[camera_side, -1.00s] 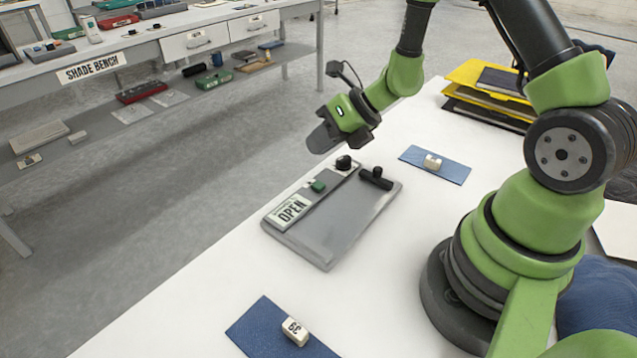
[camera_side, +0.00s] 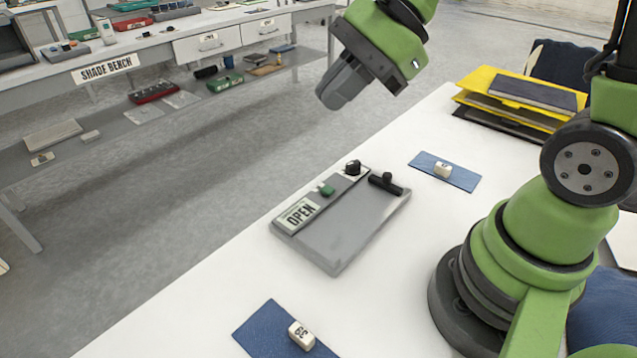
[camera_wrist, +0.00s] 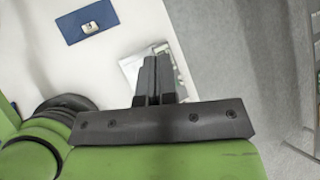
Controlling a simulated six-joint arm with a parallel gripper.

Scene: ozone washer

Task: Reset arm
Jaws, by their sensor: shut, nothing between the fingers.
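My gripper (camera_side: 342,84) is high above the far left edge of the white table, tilted down to the left. Its fingers are together with nothing between them. In the wrist view the shut fingers of my gripper (camera_wrist: 153,75) point across the partly hidden grey device. The device, a flat grey tray-like unit (camera_side: 350,235) with an "OPEN" label (camera_side: 298,214), a green button (camera_side: 326,190), a black knob (camera_side: 352,167) and a black handle (camera_side: 387,184), lies on the table, apart from my gripper.
A blue mat (camera_side: 466,180) with a small white block (camera_side: 443,170) lies behind the device. Another blue mat (camera_side: 262,325) with a block marked 39 (camera_side: 301,335) is in front. Yellow folders (camera_side: 480,84) lie at the back right. A shade bench (camera_side: 140,65) stands across the floor.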

